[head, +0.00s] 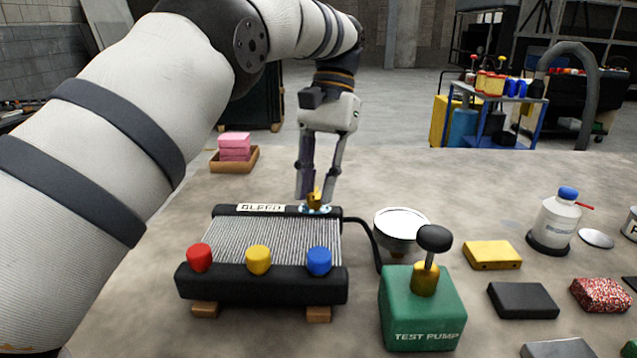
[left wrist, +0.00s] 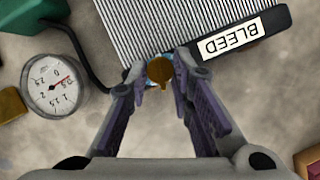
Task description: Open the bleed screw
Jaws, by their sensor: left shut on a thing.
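The brass bleed screw (head: 315,198) stands on the far end tank of the radiator (head: 270,240), at its right end beside the BLEED label (head: 262,208). My left gripper (head: 314,197) comes down from above and is shut on the screw. In the left wrist view the bleed screw (left wrist: 160,71) sits between the tips of the left gripper (left wrist: 162,78). A light blue patch shows around the screw's base. Whether the screw has turned cannot be told. My right gripper is not in view.
A green test pump (head: 422,310) stands right of the radiator, with a black hose and a gauge (left wrist: 53,84). Red, yellow and blue caps (head: 319,260) line the radiator's near side. A bottle (head: 556,220) and several blocks lie right. Pink blocks (head: 235,147) sit in a tray behind.

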